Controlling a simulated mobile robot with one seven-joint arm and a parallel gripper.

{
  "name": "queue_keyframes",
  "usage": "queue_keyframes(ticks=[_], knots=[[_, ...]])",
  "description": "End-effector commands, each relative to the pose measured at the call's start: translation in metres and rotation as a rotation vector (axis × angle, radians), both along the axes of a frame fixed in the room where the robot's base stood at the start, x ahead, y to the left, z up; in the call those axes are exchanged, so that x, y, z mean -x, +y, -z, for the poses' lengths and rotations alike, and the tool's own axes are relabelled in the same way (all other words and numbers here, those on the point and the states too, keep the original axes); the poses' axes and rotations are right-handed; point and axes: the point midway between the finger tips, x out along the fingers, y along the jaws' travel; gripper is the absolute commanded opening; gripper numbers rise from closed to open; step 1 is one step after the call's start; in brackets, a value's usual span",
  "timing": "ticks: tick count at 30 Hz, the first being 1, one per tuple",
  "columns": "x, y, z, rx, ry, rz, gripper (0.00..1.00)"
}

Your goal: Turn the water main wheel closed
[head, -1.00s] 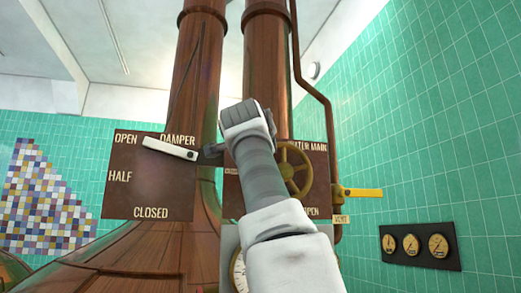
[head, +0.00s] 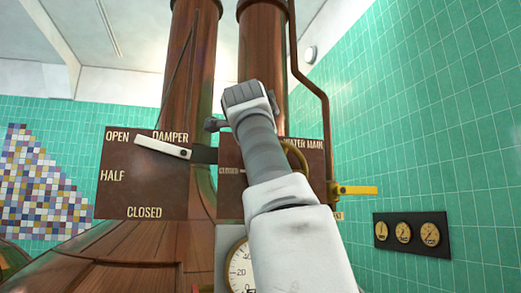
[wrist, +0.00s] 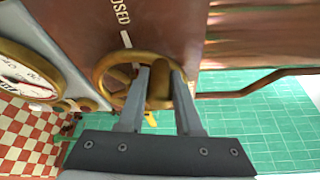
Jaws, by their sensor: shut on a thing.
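The water main wheel (head: 299,157) is a brass handwheel on a brown panel (head: 230,203). In the head view my arm covers most of it, leaving only part of its right rim in sight. In the wrist view the wheel (wrist: 104,70) is close, with a white mark and the end of the word CLOSED on the panel above it. My gripper (wrist: 160,75) has its two fingers shut around a brass part of the wheel. Its fingers are hidden behind my arm in the head view.
A damper panel with a white lever (head: 163,146) is on the left, the lever near OPEN. A yellow vent lever (head: 358,190) sits right of the wheel. A round gauge (head: 238,268) is below. Several small gauges (head: 403,232) hang on the green tiled wall.

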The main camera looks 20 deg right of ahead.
Motion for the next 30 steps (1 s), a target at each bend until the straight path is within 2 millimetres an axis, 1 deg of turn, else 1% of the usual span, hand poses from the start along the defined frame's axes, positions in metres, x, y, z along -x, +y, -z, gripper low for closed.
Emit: queue_keyframes(ticks=[2,3,5,6,8,16,20,23,26,30], knots=[[0.002,0.000,-0.004,0.003,-0.010,0.000,0.00],[0.002,0.000,-0.004,0.003,-0.010,0.000,0.35],[0.002,0.000,-0.004,0.003,-0.009,0.000,0.46],[0.001,0.000,-0.003,0.003,-0.009,0.000,0.53],[0.001,0.000,-0.003,0.003,-0.007,0.000,0.63],[0.001,0.000,-0.002,0.002,-0.003,0.000,0.63],[0.007,0.003,-0.001,0.003,-0.005,-0.001,0.63],[0.021,0.009,0.000,0.002,-0.005,-0.003,0.63],[0.041,0.018,-0.002,0.002,-0.008,-0.005,0.63],[0.073,0.031,-0.005,0.002,-0.008,-0.005,0.63]])
